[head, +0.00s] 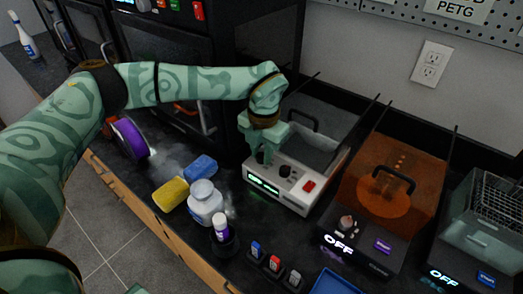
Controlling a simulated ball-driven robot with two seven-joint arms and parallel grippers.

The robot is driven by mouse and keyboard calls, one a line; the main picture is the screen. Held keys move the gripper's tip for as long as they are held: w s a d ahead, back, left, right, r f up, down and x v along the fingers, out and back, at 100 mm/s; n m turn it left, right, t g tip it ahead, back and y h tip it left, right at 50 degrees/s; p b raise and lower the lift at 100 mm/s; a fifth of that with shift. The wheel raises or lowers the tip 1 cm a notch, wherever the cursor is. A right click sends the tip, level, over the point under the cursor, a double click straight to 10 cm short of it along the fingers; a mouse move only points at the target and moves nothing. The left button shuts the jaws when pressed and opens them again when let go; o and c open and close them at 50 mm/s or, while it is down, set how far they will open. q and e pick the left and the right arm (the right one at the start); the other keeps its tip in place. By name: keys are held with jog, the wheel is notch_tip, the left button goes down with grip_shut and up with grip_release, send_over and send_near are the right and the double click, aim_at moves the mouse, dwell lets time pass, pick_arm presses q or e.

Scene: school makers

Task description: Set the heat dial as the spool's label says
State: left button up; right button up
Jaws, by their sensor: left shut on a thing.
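My left gripper (264,158) reaches down onto the white front panel (290,194) of a machine with a clear lid. It is shut on a dial at the left of that panel, and its fingers hide the dial. A green lit display (263,184) is just below the fingers, too small to read. A purple spool (130,138) stands on the counter at the left; I cannot read a label on it. My right gripper is not in view.
An orange-lidded machine (388,190) showing OFF and another machine (484,230) showing OFF stand to the right. A yellow sponge (171,194), blue sponge (200,168), white jar (205,203) and purple-labelled bottle (221,229) crowd the counter front. A blue tray (334,284) is at the bottom.

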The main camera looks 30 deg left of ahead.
aim_at(262, 158)
pick_arm(q)
jog(key=m+p, duration=0.1)
jog(key=p, duration=0.1)
jog(key=r+m+p, duration=0.1)
jog(key=m+p, duration=0.1)
jog(key=shift+f+m+p, duration=0.3)
jog(key=shift+m+p, duration=0.15)
jog(key=shift+m, duration=0.15)
jog(key=shift+f, duration=0.15)
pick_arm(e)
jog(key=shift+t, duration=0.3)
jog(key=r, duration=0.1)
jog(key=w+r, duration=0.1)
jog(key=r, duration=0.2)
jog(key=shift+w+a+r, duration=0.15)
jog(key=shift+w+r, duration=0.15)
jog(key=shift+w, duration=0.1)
pick_arm(q)
jog(key=o, duration=1)
notch_tip(262, 158, up, 16)
jog(key=p, duration=0.4)
jog(key=shift+s+d, duration=0.15)
jog(key=shift+d, duration=0.15)
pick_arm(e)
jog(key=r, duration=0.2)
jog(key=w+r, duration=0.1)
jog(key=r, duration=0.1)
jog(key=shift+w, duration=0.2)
